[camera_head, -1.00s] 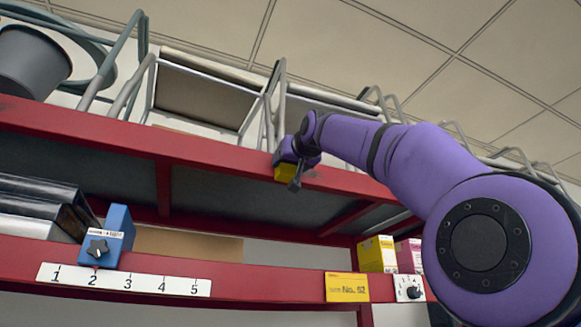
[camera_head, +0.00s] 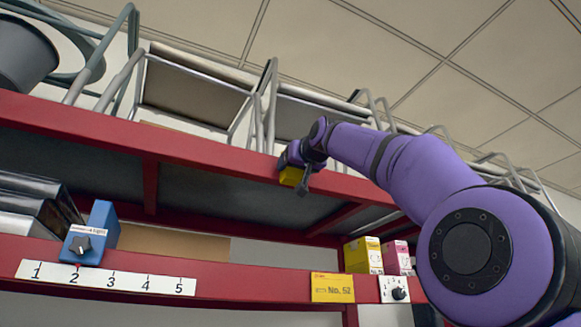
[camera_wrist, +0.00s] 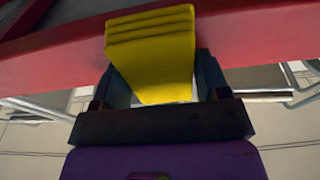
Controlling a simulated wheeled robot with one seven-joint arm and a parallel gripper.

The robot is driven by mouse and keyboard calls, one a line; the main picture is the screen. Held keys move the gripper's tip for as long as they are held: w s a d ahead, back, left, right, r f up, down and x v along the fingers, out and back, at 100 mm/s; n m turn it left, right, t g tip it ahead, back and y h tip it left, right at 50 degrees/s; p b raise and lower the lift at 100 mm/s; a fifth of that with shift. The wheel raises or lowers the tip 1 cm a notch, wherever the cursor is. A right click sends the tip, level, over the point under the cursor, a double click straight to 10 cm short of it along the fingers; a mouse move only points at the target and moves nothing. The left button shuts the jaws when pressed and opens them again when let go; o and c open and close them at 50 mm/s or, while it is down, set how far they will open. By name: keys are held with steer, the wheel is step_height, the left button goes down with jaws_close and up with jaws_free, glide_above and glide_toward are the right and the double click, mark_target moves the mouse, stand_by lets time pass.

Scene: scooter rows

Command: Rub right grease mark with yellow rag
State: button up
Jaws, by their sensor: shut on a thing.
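My gripper (camera_head: 299,182) is shut on the yellow rag (camera_head: 291,176), a folded yellow block at the red upper shelf beam (camera_head: 100,138). In the wrist view the rag (camera_wrist: 155,60) fills the space between the dark jaws, and its far end overlaps the red beam (camera_wrist: 245,38). I cannot tell whether the rag touches the beam. No grease mark shows in either view; one may be hidden behind the rag or gripper.
Grey metal tube frames (camera_head: 262,110) stand on the upper shelf. Below are a blue box with a knob (camera_head: 95,235), a numbered strip (camera_head: 105,278), a yellow sign (camera_head: 332,288), a yellow carton (camera_head: 363,255) and a pink carton (camera_head: 397,258). The beam left of the gripper is clear.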

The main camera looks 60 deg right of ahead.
mark_target(274, 166)
steer(key=shift+s+d, duration=0.65)
steer(key=shift+d, duration=0.4)
steer(key=shift+s+d, duration=0.6)
steer(key=shift+d, duration=0.4)
steer(key=shift+s+d, duration=0.65)
steer(key=shift+d, duration=0.4)
steer(key=shift+w, duration=0.1)
steer(key=shift+w+a, duration=0.65)
steer(key=shift+a, duration=0.5)
steer(key=shift+w+a, duration=0.7)
steer(key=shift+a, duration=0.4)
steer(key=shift+w+a, duration=0.65)
steer(key=shift+a, duration=0.5)
steer(key=shift+w+a, duration=0.6)
steer(key=shift+a, duration=0.25)
steer(key=shift+w+a, duration=0.55)
steer(key=shift+a, duration=0.25)
steer(key=shift+r+v, duration=0.2)
steer(key=shift+v, duration=1.3)
steer(key=shift+r+v, duration=0.15)
steer(key=shift+v, duration=1.3)
steer(key=shift+s+a, duration=0.1)
